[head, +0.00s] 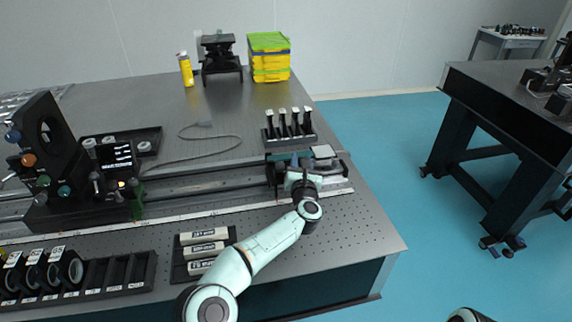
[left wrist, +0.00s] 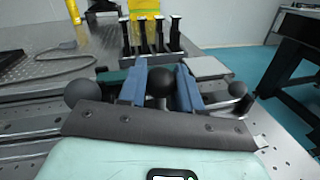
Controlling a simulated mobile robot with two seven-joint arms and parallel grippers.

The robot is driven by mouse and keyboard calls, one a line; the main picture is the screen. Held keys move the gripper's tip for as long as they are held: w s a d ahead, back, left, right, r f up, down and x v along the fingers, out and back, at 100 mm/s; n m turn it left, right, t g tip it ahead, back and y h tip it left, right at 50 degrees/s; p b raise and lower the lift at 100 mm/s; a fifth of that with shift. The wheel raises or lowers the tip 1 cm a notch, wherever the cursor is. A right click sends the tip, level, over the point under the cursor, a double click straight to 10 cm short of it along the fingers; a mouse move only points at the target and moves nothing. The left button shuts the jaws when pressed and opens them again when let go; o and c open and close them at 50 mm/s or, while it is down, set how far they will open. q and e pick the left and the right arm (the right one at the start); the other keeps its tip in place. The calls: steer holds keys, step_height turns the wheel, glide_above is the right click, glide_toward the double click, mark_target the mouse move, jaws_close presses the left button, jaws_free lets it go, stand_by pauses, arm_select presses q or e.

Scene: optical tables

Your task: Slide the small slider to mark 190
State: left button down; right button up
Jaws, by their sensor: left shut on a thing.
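My left gripper (head: 297,168) reaches over the right end of the long rail (head: 215,187). In the left wrist view its two blue fingers (left wrist: 160,88) are shut on a round black knob (left wrist: 160,82) of the small slider. The slider (head: 271,178) sits on the rail near its right end, largely hidden by my arm and gripper. A pale scale strip (head: 200,214) runs along the front of the rail; its numbers are too small to read. My right gripper is out of view.
A black holder with several upright posts (head: 288,130) stands just behind the slider. A tray of labelled blocks (head: 203,250) lies in front of the rail. A black optical unit (head: 55,160) stands at the left. A cable (head: 200,155) lies behind the rail.

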arm_select(q)
steer(key=shift+w+d, duration=0.1)
steer(key=shift+d, duration=0.4)
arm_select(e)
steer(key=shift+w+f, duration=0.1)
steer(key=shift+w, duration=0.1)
arm_select(q)
steer(key=c, duration=0.8)
jaws_free()
steer(key=shift+a, duration=0.1)
steer(key=shift+s, duration=0.75)
steer(key=s, duration=0.8)
steer(key=s+d+b, duration=0.1)
steer(key=s, duration=0.3)
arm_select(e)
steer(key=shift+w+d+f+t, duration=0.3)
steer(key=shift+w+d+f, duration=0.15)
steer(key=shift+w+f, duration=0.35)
arm_select(q)
steer(key=shift+w+d, duration=0.1)
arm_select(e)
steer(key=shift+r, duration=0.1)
